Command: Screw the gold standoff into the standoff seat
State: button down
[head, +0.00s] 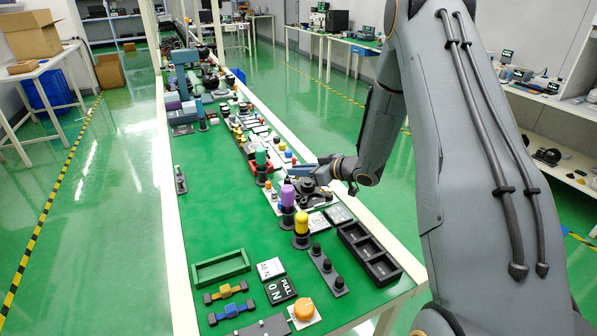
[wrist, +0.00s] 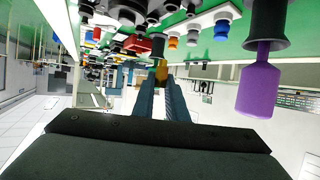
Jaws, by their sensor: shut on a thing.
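My gripper (head: 300,174) is over the right part of the crowded bench, fingers pointing left. In the wrist view, which looks upside down, the fingers (wrist: 160,85) are shut on the gold standoff (wrist: 161,73), a small gold piece at their tips. The standoff is too small to make out in the head view. I cannot pick out the standoff seat for certain among the many small dark fixtures near the fingertips. I cannot tell whether the standoff touches anything beyond the fingers.
A purple-topped holder (head: 287,195) stands just in front of my gripper and looms in the wrist view (wrist: 260,88). A yellow-topped one (head: 301,222) and a green-topped one (head: 260,157) stand nearby. A black compartment tray (head: 385,270) lies at right.

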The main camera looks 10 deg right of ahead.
jog(key=shift+s, duration=0.15)
jog(key=shift+f, duration=0.15)
jog(key=b, duration=0.3)
send_over(299, 199)
jog(key=shift+w+f, duration=0.2)
jog(key=shift+f, duration=1.2)
jog(key=shift+w+f, duration=0.2)
jog(key=shift+f, duration=1.15)
jog(key=shift+f, duration=0.95)
jog(key=c, duration=1.7)
grip_release()
jog(key=shift+d, duration=0.1)
jog(key=b+v, duration=0.1)
jog(key=v, duration=0.6)
jog(key=shift+s+d+r+b, duration=0.2)
jog(key=shift+s+b, duration=0.05)
jog(key=shift+b, duration=0.15)
